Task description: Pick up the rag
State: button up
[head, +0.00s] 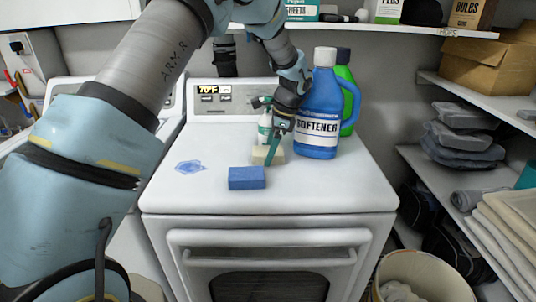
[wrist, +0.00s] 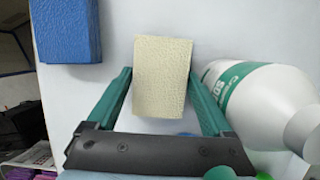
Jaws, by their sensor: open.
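A crumpled flat blue cloth, which looks like the rag (head: 189,167), lies on the left of the white appliance top. My gripper (head: 272,152) is to its right, pointing down at a cream block like a sponge (head: 262,157). In the wrist view my gripper (wrist: 160,75) is open, with a green finger on either side of the cream block (wrist: 162,85). I cannot tell whether the fingers touch the block. The blue cloth is not seen in the wrist view.
A blue block (head: 247,178) lies in front of the cream one. A white spray bottle (head: 265,127), a blue softener bottle (head: 317,105) and a green bottle (head: 347,95) stand close to my gripper. The front right of the top (head: 340,185) is clear.

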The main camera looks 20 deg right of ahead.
aim_at(267, 151)
jog(key=shift+f, duration=0.15)
jog(key=c, duration=1.1)
jog(key=shift+d+r, duration=0.1)
jog(key=shift+r, duration=0.25)
jog(key=shift+c, duration=0.2)
jog(key=r+b, duration=0.1)
jog(key=r, duration=0.1)
jog(key=r+b, duration=0.1)
jog(key=shift+s+b, duration=0.25)
jog(key=shift+b, duration=0.1)
jog(key=s+b, duration=0.1)
jog(key=s, duration=0.4)
jog(key=s+d+b, duration=0.1)
jog(key=s+b, duration=0.1)
jog(key=s, duration=0.4)
jog(key=s+b, duration=0.2)
jog(key=s, duration=0.4)
jog(key=shift+s+d, duration=0.25)
jog(key=shift+d, duration=0.15)
